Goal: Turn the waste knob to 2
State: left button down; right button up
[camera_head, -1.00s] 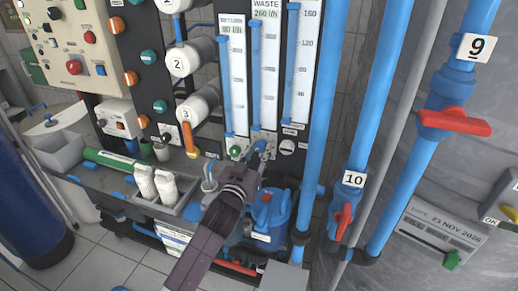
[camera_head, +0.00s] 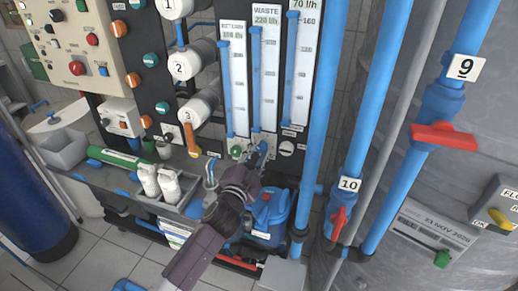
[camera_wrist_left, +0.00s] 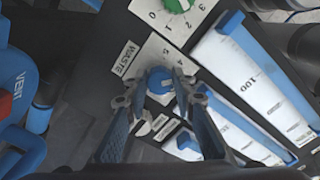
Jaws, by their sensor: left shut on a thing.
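The waste knob is a small blue knob (camera_wrist_left: 160,82) on a white scale plate, beside a WASTE label (camera_wrist_left: 127,58) in the left wrist view. My left gripper (camera_wrist_left: 161,88) is shut on it, with one finger on each side. In the head view my left gripper (camera_head: 258,153) reaches up to the panel below the gauges and largely hides the knob. The knob's pointer is too small to read. The WASTE gauge (camera_head: 266,70) above shows 220 l/h. My right gripper is not in view.
A green knob (camera_head: 236,152) sits just left of the waste knob, and a white knob (camera_head: 287,148) to its right. Blue vertical pipes (camera_head: 321,110) stand to the right. A blue pump (camera_head: 270,215) sits below my left gripper.

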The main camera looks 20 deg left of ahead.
pick_arm(q)
jog(key=m, duration=0.3)
jog(key=shift+r+m+p, duration=0.1)
jog(key=shift+m+p, duration=0.3)
jog(key=m, duration=0.3)
jog(key=shift+m+p, duration=0.3)
jog(key=shift+p, duration=0.1)
jog(key=m+p, duration=0.1)
jog(key=m, duration=0.3)
jog(key=shift+m+p, duration=0.3)
jog(key=shift+m, duration=1.1)
jog(key=c, duration=1.6)
grip_release()
